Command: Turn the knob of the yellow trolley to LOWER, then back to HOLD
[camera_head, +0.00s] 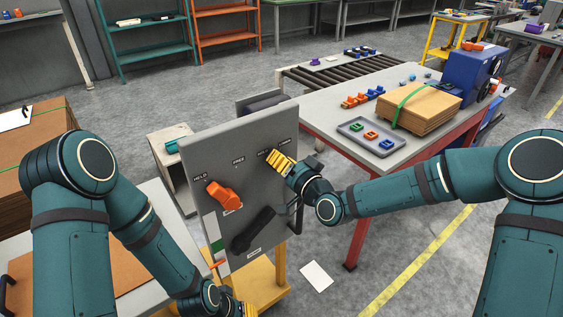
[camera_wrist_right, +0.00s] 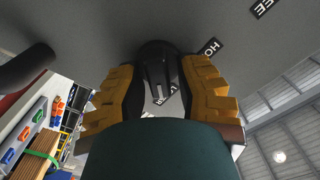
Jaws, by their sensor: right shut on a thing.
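The yellow trolley (camera_head: 268,280) carries an upright grey panel (camera_head: 228,160). My right gripper (camera_head: 280,162) is at the panel's upper right, by the HOLD and LOWER labels. In the right wrist view its yellow fingers (camera_wrist_right: 160,95) are shut on a black knob (camera_wrist_right: 158,65). The HOLD label (camera_wrist_right: 210,47) and LOWER label (camera_wrist_right: 166,96) show partly beside the knob. I cannot tell which one it points to. In the head view the fingers hide the knob. My left gripper (camera_head: 238,306) shows only partly at the bottom edge, and its opening is unclear.
An orange knob (camera_head: 224,196) by the HELD and FREE labels and a black lever (camera_head: 253,232) are on the same panel. A red-legged table (camera_head: 325,105) with a tray (camera_head: 371,140) and cardboard stack (camera_head: 418,108) stands at right. A white sheet (camera_head: 316,276) lies on the floor.

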